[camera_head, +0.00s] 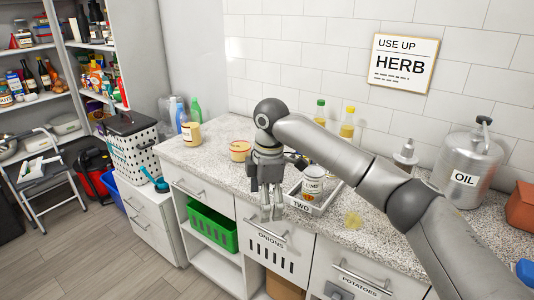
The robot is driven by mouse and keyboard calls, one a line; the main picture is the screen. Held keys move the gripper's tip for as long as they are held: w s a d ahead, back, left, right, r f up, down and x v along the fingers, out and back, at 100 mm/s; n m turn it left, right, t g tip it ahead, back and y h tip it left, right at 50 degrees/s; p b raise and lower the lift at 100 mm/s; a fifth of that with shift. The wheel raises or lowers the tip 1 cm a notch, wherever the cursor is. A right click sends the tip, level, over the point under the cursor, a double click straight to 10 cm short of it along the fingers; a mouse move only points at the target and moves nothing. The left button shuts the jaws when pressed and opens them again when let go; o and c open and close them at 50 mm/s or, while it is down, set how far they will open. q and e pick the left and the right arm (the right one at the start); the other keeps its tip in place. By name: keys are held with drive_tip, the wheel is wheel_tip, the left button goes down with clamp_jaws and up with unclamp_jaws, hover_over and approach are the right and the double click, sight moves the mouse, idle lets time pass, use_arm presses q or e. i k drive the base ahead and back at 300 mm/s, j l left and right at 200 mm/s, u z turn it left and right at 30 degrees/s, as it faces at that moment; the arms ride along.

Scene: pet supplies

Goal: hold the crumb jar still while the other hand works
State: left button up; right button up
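The crumb jar (312,187) is a pale jar whose label reads in part "UMB". It stands in a white tray (301,207) marked "TWO" on the speckled counter, and my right arm hides part of it. My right gripper (272,214) points down to the left of the jar, near the counter's front edge, apart from the jar. Its fingers look close together with nothing visible between them; how far they are open is unclear. My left gripper is not in view.
Jars with tan contents (191,132) (240,151) stand to the left on the counter. Yellow bottles (347,124) stand at the wall, with a metal oil can (466,168) at right. A yellow patch (352,220) lies right of the tray.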

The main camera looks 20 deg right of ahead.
sight(189, 119)
drive_tip(key=i+l, duration=0.2)
drive_tip(key=i, duration=0.2)
drive_tip(key=i+l, duration=0.15)
drive_tip(key=i, duration=0.25)
drive_tip(key=i+l, duration=0.2)
drive_tip(key=i, duration=0.25)
